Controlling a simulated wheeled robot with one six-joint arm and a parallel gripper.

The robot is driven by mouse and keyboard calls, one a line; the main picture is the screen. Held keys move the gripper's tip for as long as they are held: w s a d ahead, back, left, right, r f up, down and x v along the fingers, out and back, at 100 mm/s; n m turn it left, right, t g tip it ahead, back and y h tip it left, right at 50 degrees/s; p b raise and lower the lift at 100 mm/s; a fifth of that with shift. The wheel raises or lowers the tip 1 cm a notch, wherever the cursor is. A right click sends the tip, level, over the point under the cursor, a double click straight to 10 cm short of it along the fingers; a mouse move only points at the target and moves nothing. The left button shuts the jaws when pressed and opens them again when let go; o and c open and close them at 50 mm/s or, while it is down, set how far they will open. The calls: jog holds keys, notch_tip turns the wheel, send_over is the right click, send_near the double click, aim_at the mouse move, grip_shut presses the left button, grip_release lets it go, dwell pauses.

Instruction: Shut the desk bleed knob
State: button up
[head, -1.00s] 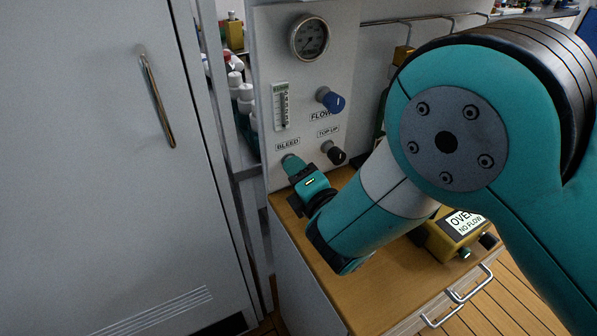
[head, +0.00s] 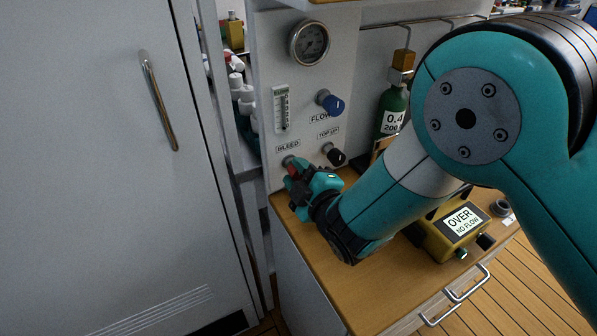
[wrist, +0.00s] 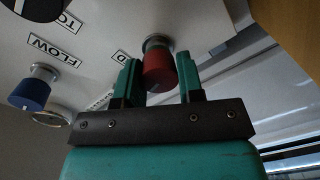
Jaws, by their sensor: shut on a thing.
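The bleed knob is a red knob on a short metal stem (wrist: 160,70), low on the white panel (head: 328,85) under the BLEED label (head: 287,146). In the head view a little of the red knob (head: 291,169) shows between the fingers. My gripper (head: 296,182) is at the panel with its fingers on either side of the knob. In the wrist view my gripper (wrist: 162,82) has the red knob between its two teal fingers, shut on it. Any pointer mark on the knob is hidden.
A blue FLOW knob (head: 331,103) and a black TOP-UP knob (head: 334,154) sit above and right of the gripper. A yellow meter (head: 460,226) reading "OVER NO FLOW" and a green cylinder (head: 394,110) stand on the right. The wooden desk (head: 330,285) is bare in front.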

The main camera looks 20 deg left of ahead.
jog(key=shift+m, duration=0.6)
jog(key=o, duration=0.9)
jog(key=shift+s+d+f+b, duration=0.1)
jog(key=shift+d+b, duration=0.05)
jog(key=shift+b, duration=0.15)
